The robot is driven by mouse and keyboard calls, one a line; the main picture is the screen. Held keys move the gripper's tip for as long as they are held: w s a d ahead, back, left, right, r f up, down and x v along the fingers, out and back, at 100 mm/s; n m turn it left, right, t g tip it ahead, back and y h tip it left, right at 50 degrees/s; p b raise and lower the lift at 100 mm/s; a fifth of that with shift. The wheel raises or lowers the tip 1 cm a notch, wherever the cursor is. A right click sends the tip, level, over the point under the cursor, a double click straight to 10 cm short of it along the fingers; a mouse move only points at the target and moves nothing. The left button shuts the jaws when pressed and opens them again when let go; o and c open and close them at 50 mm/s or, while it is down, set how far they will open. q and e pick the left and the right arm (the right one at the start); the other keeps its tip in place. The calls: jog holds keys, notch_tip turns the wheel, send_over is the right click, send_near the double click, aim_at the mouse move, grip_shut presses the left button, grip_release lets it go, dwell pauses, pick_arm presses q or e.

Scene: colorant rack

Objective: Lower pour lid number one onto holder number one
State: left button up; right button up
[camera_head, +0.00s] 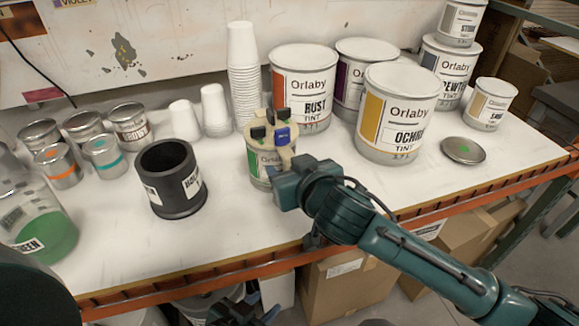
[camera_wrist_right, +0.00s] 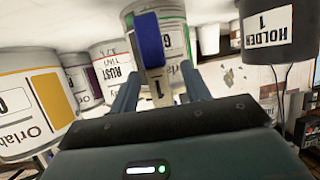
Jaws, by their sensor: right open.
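Pour lid number one (camera_head: 283,133), cream with black clamps and a blue part, sits on a small green-labelled can (camera_head: 260,166) in the head view. The lid's blue part and a cream tab marked 1 (camera_wrist_right: 157,88) show in the right wrist view. My right gripper (camera_head: 284,168) is at the lid's near side, its open fingers (camera_wrist_right: 160,82) on either side of the tab. Holder number one (camera_head: 160,198) is a black open cup to the left; its label shows in the right wrist view (camera_wrist_right: 268,30). My left gripper (camera_head: 245,312) is low at the bottom edge, partly cut off; its jaws are unclear.
Large Orlaby tint cans, including Rust (camera_head: 301,62) and Ochre (camera_head: 397,85), stand behind and right. A loose metal lid (camera_head: 463,150) lies at right. White cups (camera_head: 243,60), small tins (camera_head: 131,125) and a green-filled container (camera_head: 45,235) stand left. The bench front is clear.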

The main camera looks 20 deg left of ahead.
grip_shut()
jog(key=c, duration=0.6)
grip_release()
grip_shut()
jog(key=shift+r, duration=0.1)
jog(key=shift+r+p, duration=0.45)
jog(key=shift+p, duration=0.2)
